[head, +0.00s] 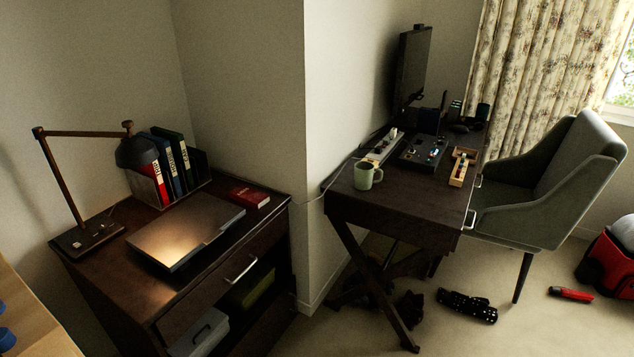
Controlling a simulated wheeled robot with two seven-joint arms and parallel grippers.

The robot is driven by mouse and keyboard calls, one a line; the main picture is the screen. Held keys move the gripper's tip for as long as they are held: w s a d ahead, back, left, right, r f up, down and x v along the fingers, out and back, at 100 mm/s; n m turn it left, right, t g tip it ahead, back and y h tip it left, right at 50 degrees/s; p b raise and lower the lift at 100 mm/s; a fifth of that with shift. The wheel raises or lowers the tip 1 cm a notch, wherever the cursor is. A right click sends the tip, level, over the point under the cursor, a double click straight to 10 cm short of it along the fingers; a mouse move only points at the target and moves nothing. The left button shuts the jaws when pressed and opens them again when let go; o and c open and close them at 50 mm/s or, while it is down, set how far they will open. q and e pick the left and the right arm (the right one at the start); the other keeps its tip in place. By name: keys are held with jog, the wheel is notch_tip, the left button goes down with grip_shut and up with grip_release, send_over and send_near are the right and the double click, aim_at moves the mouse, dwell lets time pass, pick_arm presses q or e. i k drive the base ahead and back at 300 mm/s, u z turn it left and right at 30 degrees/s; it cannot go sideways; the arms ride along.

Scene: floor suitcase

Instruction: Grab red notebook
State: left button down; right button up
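A small red notebook (249,196) lies flat on top of the dark wooden cabinet (103,294), near its back right corner. It is just right of a closed laptop (187,230) and in front of a row of binders. Nothing covers the notebook. Neither of my grippers is in the head view.
A desk lamp (85,135) and upright binders (172,165) stand on the cabinet. A wall corner (305,150) separates it from a desk (400,208) with a mug (367,175). A grey chair (550,190) and items on the carpet are at right.

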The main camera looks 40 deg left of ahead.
aim_at(256, 199)
jog(key=u, duration=0.35)
jog(key=i, duration=1.1)
jog(key=u, duration=0.85)
